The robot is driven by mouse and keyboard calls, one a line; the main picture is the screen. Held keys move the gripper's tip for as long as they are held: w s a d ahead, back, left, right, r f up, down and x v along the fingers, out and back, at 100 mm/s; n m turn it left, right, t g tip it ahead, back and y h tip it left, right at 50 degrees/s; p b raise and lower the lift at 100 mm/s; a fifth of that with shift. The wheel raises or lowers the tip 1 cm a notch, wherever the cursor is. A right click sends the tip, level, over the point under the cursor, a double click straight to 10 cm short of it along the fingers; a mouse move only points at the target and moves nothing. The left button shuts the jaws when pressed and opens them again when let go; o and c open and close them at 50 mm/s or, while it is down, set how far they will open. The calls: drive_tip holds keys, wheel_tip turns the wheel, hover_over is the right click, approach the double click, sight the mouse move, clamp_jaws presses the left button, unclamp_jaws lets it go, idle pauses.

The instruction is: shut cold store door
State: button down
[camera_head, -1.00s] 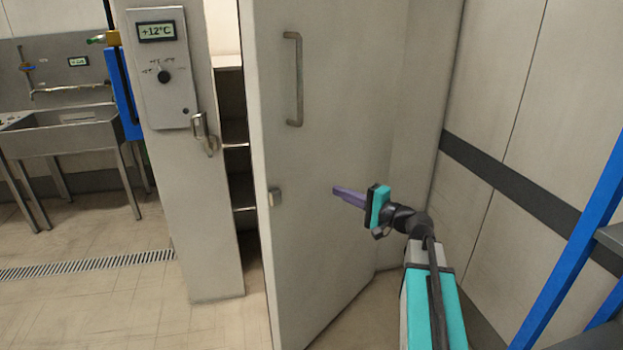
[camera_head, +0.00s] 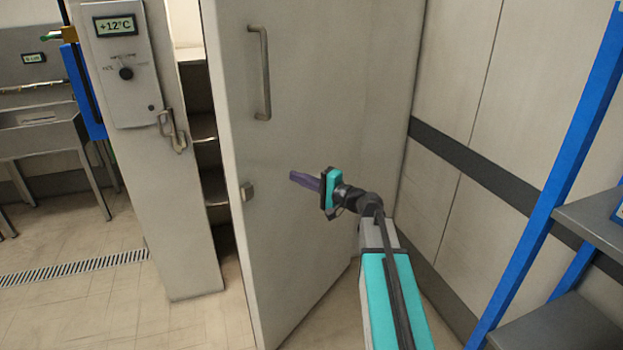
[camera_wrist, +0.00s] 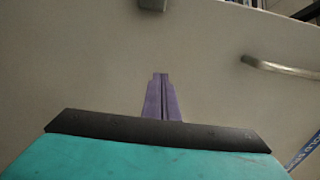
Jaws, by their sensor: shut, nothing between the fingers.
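The cold store door (camera_head: 310,110) is a tall pale panel standing partly open, with a gap on its left showing shelves inside. It carries a long metal pull handle (camera_head: 262,72) and a small latch block (camera_head: 247,191) near its free edge. A latch lever (camera_head: 172,130) sits on the frame post. My gripper (camera_head: 293,177) has purple fingers, shut and empty, in front of the door's face, right of the latch block. In the wrist view the fingers (camera_wrist: 161,78) point at the door surface (camera_wrist: 80,70); whether they touch it I cannot tell.
A control panel (camera_head: 125,70) on the post reads +12°C. A blue-framed rack with grey shelves (camera_head: 585,222) stands close on the right. A steel sink (camera_head: 40,135) is at the far left. The floor (camera_head: 90,310) at lower left is clear, with a drain grate (camera_head: 70,268).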

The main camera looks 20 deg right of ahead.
sight(271, 167)
drive_tip(key=p+x, duration=0.2)
drive_tip(key=x, duration=0.5)
drive_tip(key=shift+w+a+p, duration=0.3)
drive_tip(key=shift+w+a, duration=0.05)
drive_tip(key=shift+w, duration=0.15)
